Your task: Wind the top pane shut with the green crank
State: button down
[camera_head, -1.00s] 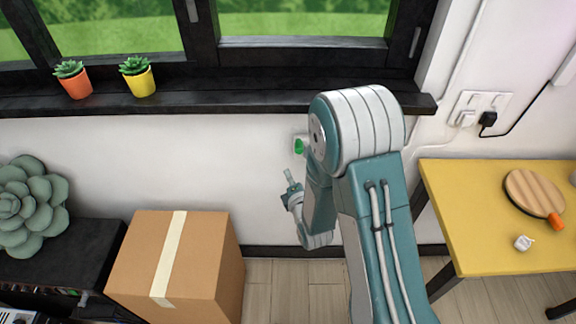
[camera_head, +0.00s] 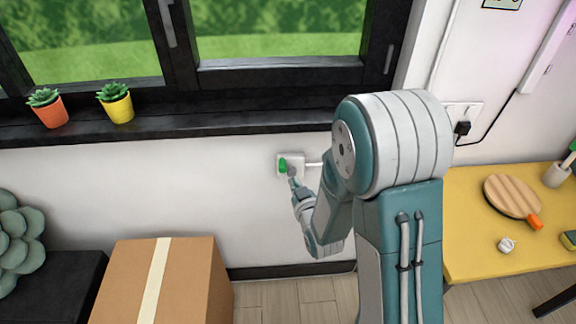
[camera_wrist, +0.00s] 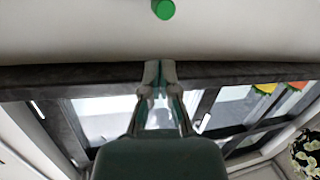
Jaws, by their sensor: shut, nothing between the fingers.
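The green crank (camera_head: 283,165) sits on a pale wall box (camera_head: 297,160) below the window sill. In the wrist view a round green part (camera_wrist: 163,9) of it shows at the top edge. My gripper (camera_head: 291,174) is close to the crank, just right of and below it in the head view; I cannot tell whether they touch. In the wrist view my gripper (camera_wrist: 160,66) has its fingers together with nothing between them. The window (camera_head: 280,35) shows only its lower part in the head view, so the top pane is not clearly seen there.
An orange pot (camera_head: 49,112) and a yellow pot (camera_head: 119,107) stand on the dark sill (camera_head: 220,118). A cardboard box (camera_head: 195,280) stands at lower left. A yellow table (camera_head: 465,235) at right bears a round wooden board (camera_head: 512,197). The wall between box and table is clear.

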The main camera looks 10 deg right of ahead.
aim_at(285, 163)
jog(key=d+r+m, duration=0.3)
jog(key=d+m, duration=0.1)
jog(key=m, duration=0.8)
jog(key=w+a+f, duration=0.4)
jog(key=w+f, duration=0.1)
jog(key=w, duration=0.4)
jog(key=shift+h, duration=0.4)
jog(key=shift+a+f, duration=0.35)
jog(key=shift+a, duration=0.3)
jog(key=shift+r, duration=0.1)
